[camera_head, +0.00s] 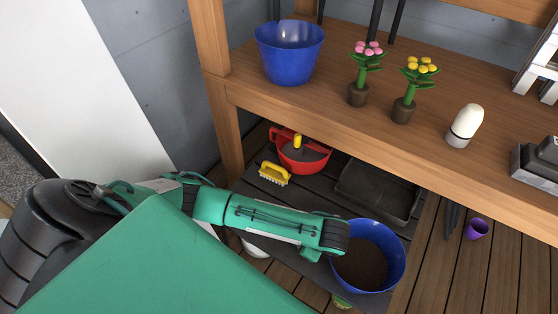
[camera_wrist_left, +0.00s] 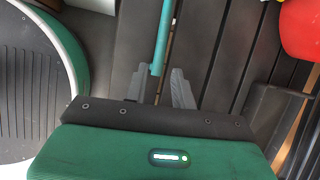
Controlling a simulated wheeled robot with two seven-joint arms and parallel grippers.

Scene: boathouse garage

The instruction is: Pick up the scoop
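In the left wrist view a thin teal rod (camera_wrist_left: 162,35), which looks like a tool handle, runs up from between my left fingertips. I cannot tell for sure that it is the scoop, as its far end is out of view. My left gripper (camera_wrist_left: 160,80) has its grey fingers apart, with the rod's near end between or just below them, closer to the left finger. In the head view my left arm reaches over the lower shelf beside a blue pot of soil (camera_head: 362,262), and the gripper itself is hidden. My right gripper is not in view.
On the dark lower shelf are a red container (camera_head: 313,160), a yellow brush (camera_head: 273,175) and a black tray (camera_head: 375,193). The wooden bench (camera_head: 340,105) overhangs it, carrying a blue pot (camera_head: 288,60), two flower pots and a white-topped object (camera_head: 465,124). A purple cup (camera_head: 477,229) lies right.

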